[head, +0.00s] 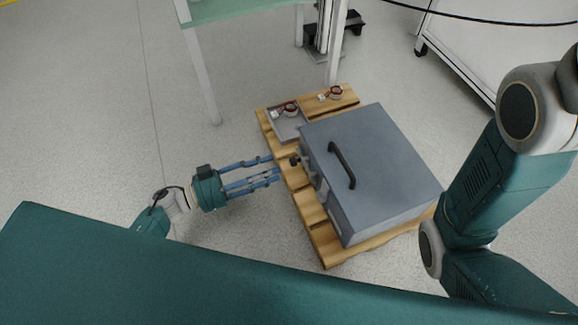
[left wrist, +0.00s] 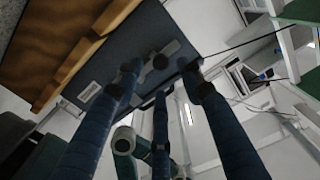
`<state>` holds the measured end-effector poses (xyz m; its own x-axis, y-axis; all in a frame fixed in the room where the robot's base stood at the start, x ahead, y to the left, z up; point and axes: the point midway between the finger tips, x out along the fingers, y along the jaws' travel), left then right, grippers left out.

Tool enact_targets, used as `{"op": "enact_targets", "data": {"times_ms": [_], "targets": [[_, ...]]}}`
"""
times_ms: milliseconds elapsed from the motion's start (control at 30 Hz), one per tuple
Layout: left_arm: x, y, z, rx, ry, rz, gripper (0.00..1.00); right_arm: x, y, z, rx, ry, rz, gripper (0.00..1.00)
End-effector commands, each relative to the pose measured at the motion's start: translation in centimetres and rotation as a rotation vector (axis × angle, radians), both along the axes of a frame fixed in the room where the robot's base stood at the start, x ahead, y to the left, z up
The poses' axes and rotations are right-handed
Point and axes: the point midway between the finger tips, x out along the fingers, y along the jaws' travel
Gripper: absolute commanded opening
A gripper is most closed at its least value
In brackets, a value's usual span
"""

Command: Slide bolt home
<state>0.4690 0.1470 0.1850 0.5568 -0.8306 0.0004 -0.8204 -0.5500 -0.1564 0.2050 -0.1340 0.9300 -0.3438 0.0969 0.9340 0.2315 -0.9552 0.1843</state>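A grey box (head: 375,165) with a black handle (head: 341,165) on its lid rests on a wooden pallet (head: 328,248). The bolt's dark knob (head: 295,161) sticks out from the box's left side. My left gripper (head: 273,170) comes in from the left, its blue fingers spread, fingertips just short of the knob. In the left wrist view, the bolt knob (left wrist: 160,61) shows between the spread fingertips of my left gripper (left wrist: 160,80), with no clear contact. How far the bolt is slid cannot be told. My right gripper is out of view.
A shallow grey tray (head: 288,128) and two small stators with red wire (head: 290,108) (head: 335,92) lie at the pallet's far end. A green-topped table (head: 240,10) stands behind. A white cabinet (head: 500,45) is at the upper right.

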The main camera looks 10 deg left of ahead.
Motion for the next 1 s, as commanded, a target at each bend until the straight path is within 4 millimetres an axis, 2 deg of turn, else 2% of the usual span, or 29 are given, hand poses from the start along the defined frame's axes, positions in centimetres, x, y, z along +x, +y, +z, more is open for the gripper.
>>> {"op": "enact_targets", "data": {"times_ms": [33, 300, 500, 733, 933, 1000], "targets": [[0.7, -0.9, -0.2, -0.001, -0.007, 0.000, 0.39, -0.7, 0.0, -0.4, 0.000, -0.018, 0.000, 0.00], [2.9, -4.3, -0.2, -0.001, -0.003, 0.001, 0.39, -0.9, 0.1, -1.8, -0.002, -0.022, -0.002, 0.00], [3.5, -5.1, 0.0, 0.000, -0.001, 0.002, 0.39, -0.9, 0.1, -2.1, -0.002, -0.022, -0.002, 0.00], [3.5, -5.1, 0.0, 0.000, -0.001, 0.002, 0.39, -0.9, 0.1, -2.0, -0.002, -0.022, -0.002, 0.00], [3.5, -5.1, 0.0, 0.001, 0.000, 0.002, 0.00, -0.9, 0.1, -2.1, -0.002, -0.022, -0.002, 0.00], [3.5, -5.1, -0.1, 0.001, 0.000, 0.002, 0.00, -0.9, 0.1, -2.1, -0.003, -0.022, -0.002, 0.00]]}}
